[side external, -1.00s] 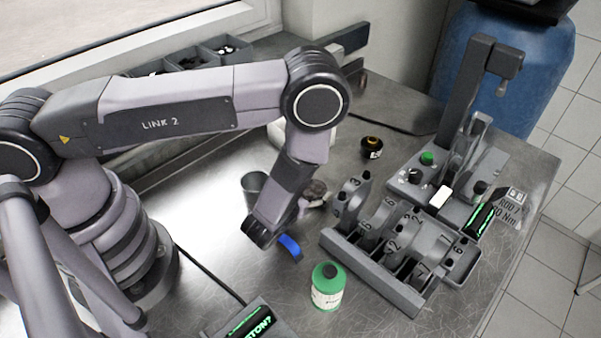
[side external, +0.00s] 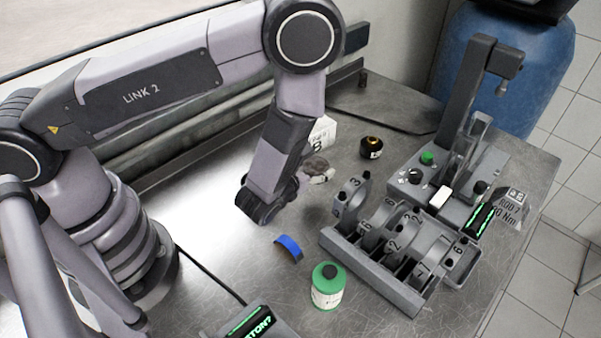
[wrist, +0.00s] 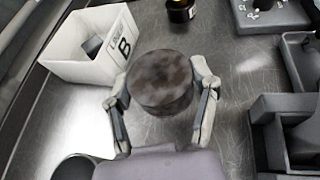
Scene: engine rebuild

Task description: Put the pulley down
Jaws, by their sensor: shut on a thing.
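The pulley (wrist: 160,80) is a dark brown, mottled round part in the wrist view. My gripper (wrist: 160,95) is shut on it, with a grey finger on each side. In the side external view the pulley (side external: 315,163) is partly hidden behind my wrist, and one pale finger of my gripper (side external: 319,176) shows beside it. It is over the bare steel between the white box and the numbered rack; I cannot tell whether it touches the bench.
A white box marked B (wrist: 92,48) stands left of the pulley. A black-and-gold part (side external: 371,147) stands behind. A rack of numbered parts (side external: 372,272) is to the right.

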